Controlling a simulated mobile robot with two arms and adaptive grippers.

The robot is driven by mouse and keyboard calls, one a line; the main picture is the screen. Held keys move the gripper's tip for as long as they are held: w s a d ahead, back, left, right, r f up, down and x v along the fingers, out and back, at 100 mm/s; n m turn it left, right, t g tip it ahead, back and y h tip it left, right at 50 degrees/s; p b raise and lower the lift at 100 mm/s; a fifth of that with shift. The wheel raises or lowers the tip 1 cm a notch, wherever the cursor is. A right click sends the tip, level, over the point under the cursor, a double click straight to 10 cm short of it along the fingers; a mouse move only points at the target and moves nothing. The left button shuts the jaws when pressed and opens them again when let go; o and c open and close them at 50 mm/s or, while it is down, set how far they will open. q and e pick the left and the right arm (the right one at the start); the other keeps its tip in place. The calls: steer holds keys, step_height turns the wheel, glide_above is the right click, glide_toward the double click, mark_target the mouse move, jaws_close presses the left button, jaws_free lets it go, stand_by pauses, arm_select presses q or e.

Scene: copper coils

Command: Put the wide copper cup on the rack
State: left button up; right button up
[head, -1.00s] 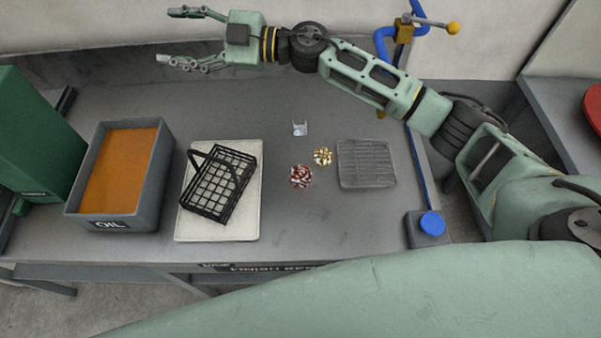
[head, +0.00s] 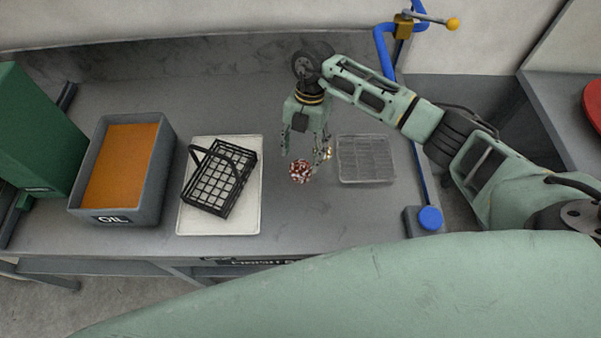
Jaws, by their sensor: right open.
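A small shiny reddish copper piece (head: 300,172), which looks like the copper cup, sits on the grey bench; its exact shape is too small to tell. The rack (head: 366,158), a flat grey wire grid, lies on the bench to its right. My right gripper (head: 304,159) points down with its fingers open and spread, just behind and above the copper piece. Whether a finger touches the piece cannot be told. My left gripper is not in view.
A small gold piece (head: 329,153) shows partly behind the right finger. A black wire basket (head: 220,180) stands on a white tray (head: 245,220) to the left. An oil tub (head: 118,205) stands further left. A blue-topped box (head: 429,219) is at the bench's right edge.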

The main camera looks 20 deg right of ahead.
mark_target(299, 175)
steer(key=b+x, duration=0.2)
steer(key=x, duration=0.2)
steer(key=shift+s+a+f+b, duration=0.15)
steer(key=shift+a+f+b, duration=0.05)
steer(key=shift+f+b, duration=0.2)
steer(key=shift+r, duration=0.1)
steer(key=shift+c, duration=0.3)
steer(key=c, duration=1.2)
